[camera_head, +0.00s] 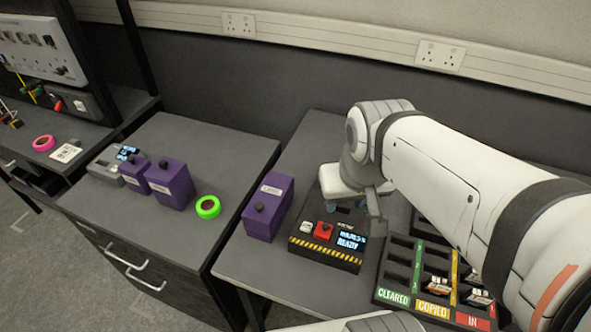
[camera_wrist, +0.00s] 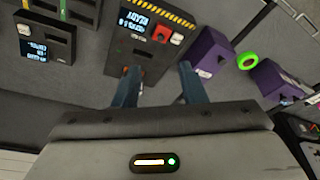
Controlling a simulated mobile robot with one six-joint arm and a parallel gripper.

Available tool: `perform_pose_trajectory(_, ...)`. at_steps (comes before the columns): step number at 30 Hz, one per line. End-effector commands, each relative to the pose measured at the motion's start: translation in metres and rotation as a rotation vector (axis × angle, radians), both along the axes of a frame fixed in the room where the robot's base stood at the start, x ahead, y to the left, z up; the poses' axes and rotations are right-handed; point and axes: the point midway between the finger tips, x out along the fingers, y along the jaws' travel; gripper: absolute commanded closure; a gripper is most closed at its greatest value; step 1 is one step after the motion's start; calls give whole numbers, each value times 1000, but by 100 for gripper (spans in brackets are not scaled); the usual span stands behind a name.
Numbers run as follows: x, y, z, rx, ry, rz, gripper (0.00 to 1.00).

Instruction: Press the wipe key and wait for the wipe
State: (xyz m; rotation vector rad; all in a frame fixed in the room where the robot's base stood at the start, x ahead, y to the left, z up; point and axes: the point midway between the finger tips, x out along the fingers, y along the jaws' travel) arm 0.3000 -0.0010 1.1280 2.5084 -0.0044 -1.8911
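A black device box (camera_head: 322,257) with a yellow-black striped front edge stands on the right-hand desk. It carries a red key (camera_head: 323,231), a pale key (camera_head: 307,227) and a lit blue display (camera_head: 351,241) that reads READY. I cannot read which key is marked wipe. In the wrist view the red key (camera_wrist: 161,35) and pale key (camera_wrist: 177,39) lie beyond the fingertips. My gripper (camera_wrist: 156,70) is over the box's rear part, fingers apart and empty, not visibly touching either key. In the head view my wrist partly hides the box's rear.
A rack (camera_head: 384,291) with CLEARED, COPIED and IN lanes stands right of the box, holding small items. A purple box (camera_head: 267,222) stands close on its left. Purple boxes (camera_head: 171,186) and green tape (camera_head: 208,207) sit on the left desk, across a gap.

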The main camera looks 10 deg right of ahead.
Motion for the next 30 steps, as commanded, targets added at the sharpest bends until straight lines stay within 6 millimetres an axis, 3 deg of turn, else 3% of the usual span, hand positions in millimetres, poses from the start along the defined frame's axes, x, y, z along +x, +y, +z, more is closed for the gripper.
perform_pose_trajectory(6, 0, 0, 0, 0, 0, 0, 63)
perform_pose_trajectory(20, 0, 0, 0, 0, 0, 0, 100)
perform_pose_trajectory(30, 0, 0, 0, 0, 0, 0, 100)
